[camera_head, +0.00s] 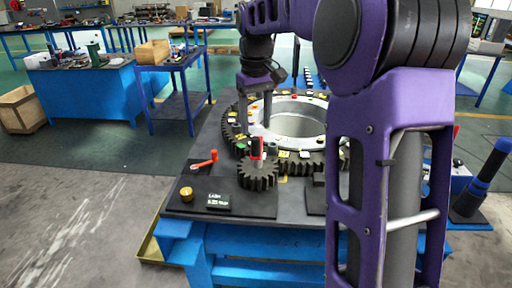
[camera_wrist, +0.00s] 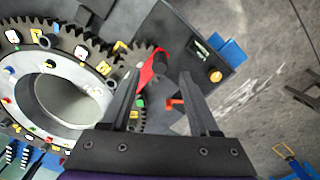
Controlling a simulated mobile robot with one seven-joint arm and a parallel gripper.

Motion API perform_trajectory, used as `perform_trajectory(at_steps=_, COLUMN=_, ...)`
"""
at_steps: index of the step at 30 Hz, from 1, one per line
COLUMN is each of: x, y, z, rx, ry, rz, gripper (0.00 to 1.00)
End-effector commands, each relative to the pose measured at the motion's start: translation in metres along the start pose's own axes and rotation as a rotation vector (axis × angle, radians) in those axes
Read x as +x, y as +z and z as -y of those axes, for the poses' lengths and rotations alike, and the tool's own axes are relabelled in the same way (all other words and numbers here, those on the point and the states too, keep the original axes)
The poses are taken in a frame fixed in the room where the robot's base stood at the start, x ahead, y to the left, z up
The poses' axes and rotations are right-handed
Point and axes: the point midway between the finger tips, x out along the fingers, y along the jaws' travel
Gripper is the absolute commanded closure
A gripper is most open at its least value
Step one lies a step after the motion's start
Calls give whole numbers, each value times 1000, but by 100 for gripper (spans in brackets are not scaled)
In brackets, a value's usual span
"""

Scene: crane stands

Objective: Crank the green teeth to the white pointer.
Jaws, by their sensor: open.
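A large dark ring gear (camera_head: 229,122) lies flat around a pale hub on the table. A small dark pinion gear (camera_head: 258,176) meshes with its near edge. A crank with a red arm and dark handle (camera_head: 256,149) stands on the pinion; its red arm (camera_wrist: 149,73) also shows in the wrist view. A green patch (camera_head: 240,146) lies on the ring gear's near left. I cannot single out the white pointer among the pale labels. My gripper (camera_head: 255,130) is open above the crank; in the wrist view its fingers (camera_wrist: 159,74) straddle the crank, apparently without gripping it.
Small coloured blocks and labels dot the ring gear. My arm hides the table's right side.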

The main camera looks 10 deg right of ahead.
Motion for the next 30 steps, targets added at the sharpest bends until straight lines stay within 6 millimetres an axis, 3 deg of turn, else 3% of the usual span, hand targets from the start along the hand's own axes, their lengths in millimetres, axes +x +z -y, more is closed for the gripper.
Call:
perform_trajectory(at_steps=3, x=28, y=1, z=0, rx=-1, ry=-1, rz=4, gripper=38)
perform_trajectory(at_steps=9, x=56, y=0, z=0, rx=-1, ry=0, rz=2, gripper=38)
perform_trajectory(at_steps=15, x=68, y=0, z=0, rx=0, ry=0, rz=0, gripper=38)
perform_trajectory(at_steps=23, x=68, y=0, z=0, rx=0, ry=0, rz=0, gripper=38)
perform_trajectory(at_steps=30, x=68, y=0, z=0, rx=0, ry=0, rz=0, gripper=81)
